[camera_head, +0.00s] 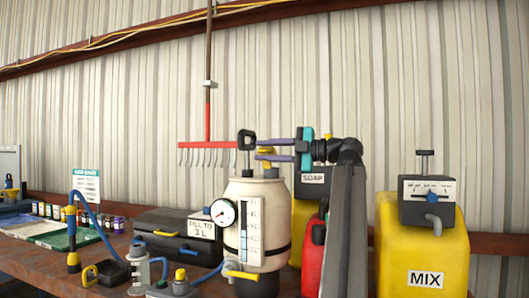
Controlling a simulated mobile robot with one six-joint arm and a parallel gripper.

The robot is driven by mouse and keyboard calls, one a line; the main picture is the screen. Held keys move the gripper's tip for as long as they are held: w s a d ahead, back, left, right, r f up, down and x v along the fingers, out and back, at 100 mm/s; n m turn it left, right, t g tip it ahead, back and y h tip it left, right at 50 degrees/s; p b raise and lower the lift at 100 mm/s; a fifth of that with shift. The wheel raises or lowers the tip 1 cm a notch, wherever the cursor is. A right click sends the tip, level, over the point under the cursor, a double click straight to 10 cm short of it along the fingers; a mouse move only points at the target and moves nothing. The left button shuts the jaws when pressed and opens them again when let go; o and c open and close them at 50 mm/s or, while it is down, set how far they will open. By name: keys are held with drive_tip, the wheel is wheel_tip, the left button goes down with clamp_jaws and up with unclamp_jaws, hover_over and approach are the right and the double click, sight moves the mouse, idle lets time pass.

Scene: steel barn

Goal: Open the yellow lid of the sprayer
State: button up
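The sprayer (270,205) is a cream upright tank on the bench, with a black collar, a round gauge, a level scale and a black pump handle (246,140) on top. Its yellow lid (266,164) sits on top, right of the pump handle, and looks closed. My gripper (264,149) comes in from the right at lid height. Its two purple-tipped fingers point left with a gap between them. The lower finger crosses in front of the lid and hides part of it; the upper finger is just above. I cannot tell whether either finger touches the lid.
A yellow MIX container (421,255) stands at the right. A red container (312,256) and a yellow SOAP container (303,215) are close right of the sprayer. A black case (172,226) lies left. A red rake (207,125) hangs behind on the wall.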

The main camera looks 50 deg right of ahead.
drive_tip(key=v, duration=1.3)
drive_tip(key=shift+s+p, duration=0.3)
drive_tip(key=shift+p, duration=0.05)
